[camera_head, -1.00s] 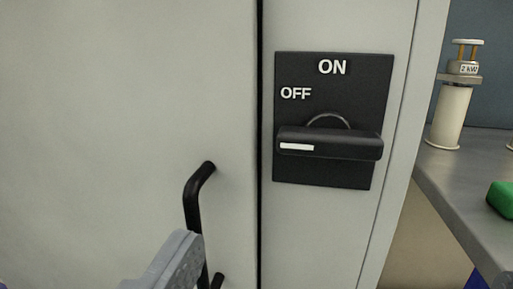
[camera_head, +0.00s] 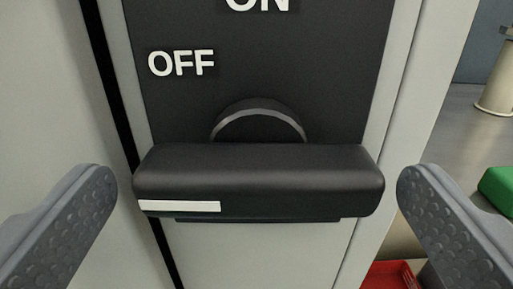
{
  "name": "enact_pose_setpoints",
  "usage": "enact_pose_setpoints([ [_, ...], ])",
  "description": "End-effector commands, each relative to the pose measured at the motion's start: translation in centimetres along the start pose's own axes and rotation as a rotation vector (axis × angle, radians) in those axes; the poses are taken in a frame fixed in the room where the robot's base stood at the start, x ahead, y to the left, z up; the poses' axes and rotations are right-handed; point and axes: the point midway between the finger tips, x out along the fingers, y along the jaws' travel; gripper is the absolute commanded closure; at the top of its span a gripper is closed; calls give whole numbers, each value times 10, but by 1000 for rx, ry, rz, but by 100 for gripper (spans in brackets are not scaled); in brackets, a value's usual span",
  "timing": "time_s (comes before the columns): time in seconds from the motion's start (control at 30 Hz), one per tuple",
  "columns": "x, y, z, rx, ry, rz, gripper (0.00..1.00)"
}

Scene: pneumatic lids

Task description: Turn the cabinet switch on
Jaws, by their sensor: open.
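The cabinet switch is a black bar handle (camera_head: 260,180) on a black plate (camera_head: 330,70) fixed to the grey cabinet. The handle lies horizontal, with its white mark (camera_head: 180,206) at the left end, on the side of the OFF label (camera_head: 181,63). The ON label (camera_head: 258,4) is cut by the top edge. My gripper (camera_head: 257,190) is open, one finger on each side of the handle's ends. A small gap shows between each fingertip and the handle. How far the fingers are from the plate in depth I cannot tell.
A grey bench at the right holds a green block (camera_head: 497,189) and a cream cylinder (camera_head: 496,85). A red tray (camera_head: 390,275) shows low at the right, behind my right finger. The cabinet door (camera_head: 45,90) is at the left.

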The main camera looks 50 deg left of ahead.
Motion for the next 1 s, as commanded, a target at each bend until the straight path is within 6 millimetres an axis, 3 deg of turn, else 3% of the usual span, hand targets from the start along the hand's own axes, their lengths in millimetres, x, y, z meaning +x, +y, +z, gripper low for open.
enact_pose_setpoints([
  [0.43,7,0,0,1,0,1,2],
  [0.6,7,0,0,1,1,1,47],
  [1.0,7,0,-2,47,-1,0,46],
])
